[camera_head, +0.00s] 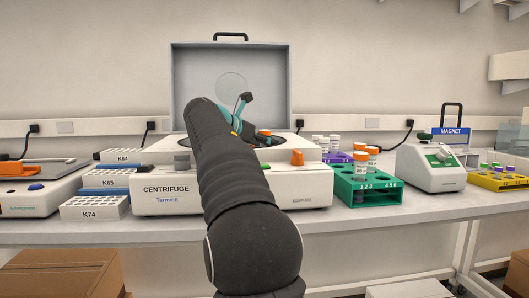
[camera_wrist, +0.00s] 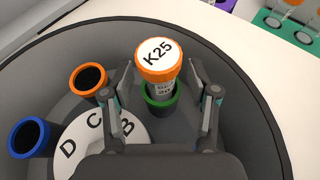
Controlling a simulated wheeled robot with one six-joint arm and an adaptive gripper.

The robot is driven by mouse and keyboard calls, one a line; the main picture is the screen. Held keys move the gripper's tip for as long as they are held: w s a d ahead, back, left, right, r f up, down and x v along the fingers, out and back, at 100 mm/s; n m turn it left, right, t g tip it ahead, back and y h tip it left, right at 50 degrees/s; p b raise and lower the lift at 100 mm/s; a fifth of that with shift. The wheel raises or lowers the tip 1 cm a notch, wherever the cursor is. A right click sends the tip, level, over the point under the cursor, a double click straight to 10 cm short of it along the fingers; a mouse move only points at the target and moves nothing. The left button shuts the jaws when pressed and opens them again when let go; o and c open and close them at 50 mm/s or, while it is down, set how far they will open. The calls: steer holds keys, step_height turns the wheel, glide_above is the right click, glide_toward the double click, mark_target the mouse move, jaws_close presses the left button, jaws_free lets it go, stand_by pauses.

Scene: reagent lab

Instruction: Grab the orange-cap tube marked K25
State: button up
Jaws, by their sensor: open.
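The orange-cap tube marked K25 (camera_wrist: 159,62) stands in a green-rimmed slot (camera_wrist: 162,98) of the centrifuge rotor in the wrist view. Its white cap top with the K25 label faces me. My gripper (camera_wrist: 163,97) is open, with one finger on each side of the tube and gaps visible to both. In the head view my gripper (camera_head: 241,112) is over the open centrifuge (camera_head: 165,190), largely behind my arm.
An empty orange-rimmed slot (camera_wrist: 89,78) and an empty blue-rimmed slot (camera_wrist: 29,138) are at the left in the rotor. The dark bowl wall (camera_wrist: 245,110) surrounds them. The raised lid (camera_head: 190,80) stands behind. A green rack (camera_head: 368,190) with orange-cap tubes is at the right.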

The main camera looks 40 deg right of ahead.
steer(key=shift+w+d+f, duration=0.1)
steer(key=shift+d+f, duration=0.1)
steer(key=shift+d, duration=0.35)
steer(key=c, duration=0.9)
steer(key=shift+r, duration=0.1)
steer(key=shift+c, duration=0.2)
